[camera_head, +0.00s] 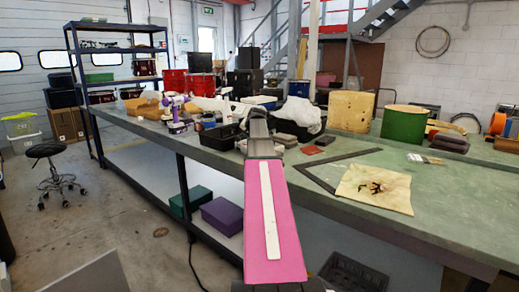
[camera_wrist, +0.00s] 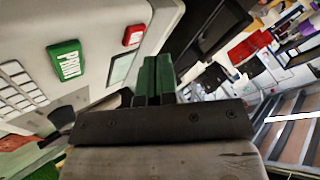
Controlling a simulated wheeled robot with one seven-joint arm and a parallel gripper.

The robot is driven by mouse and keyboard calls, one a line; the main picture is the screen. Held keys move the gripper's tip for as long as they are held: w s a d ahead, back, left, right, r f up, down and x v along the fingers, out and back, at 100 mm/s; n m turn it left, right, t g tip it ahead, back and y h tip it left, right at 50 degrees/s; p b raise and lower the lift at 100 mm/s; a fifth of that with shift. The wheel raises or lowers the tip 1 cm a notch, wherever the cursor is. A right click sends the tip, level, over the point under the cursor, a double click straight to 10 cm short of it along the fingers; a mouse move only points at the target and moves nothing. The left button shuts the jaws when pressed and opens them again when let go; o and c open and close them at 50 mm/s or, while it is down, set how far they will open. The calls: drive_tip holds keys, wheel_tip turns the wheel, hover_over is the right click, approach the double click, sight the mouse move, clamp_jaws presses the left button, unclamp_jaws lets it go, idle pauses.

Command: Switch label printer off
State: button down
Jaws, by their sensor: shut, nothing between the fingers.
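The label printer (camera_wrist: 100,18) fills the upper left of the wrist view, a pale grey body seen close up and tilted. It carries a green button marked PRINT (camera_wrist: 65,60), a red button (camera_wrist: 134,35), a keypad (camera_wrist: 20,88) and a small greenish display (camera_wrist: 121,68). My gripper (camera_wrist: 157,68) is shut and empty, its dark green fingertips near the display, below and right of the red button. I cannot tell whether they touch the printer. In the head view my arm reaches over the bench, and I cannot make out the printer there.
The green-topped bench (camera_head: 450,185) holds a green drum (camera_head: 403,125), a tan drum (camera_head: 351,111), a dark angle frame (camera_head: 318,178) and a cloth with small dark pieces (camera_head: 375,200). A black tray (camera_head: 222,137) lies left of my arm. The bench's right front is mostly clear.

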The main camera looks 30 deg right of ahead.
wheel_tip(320, 180, up, 6)
idle(0.9)
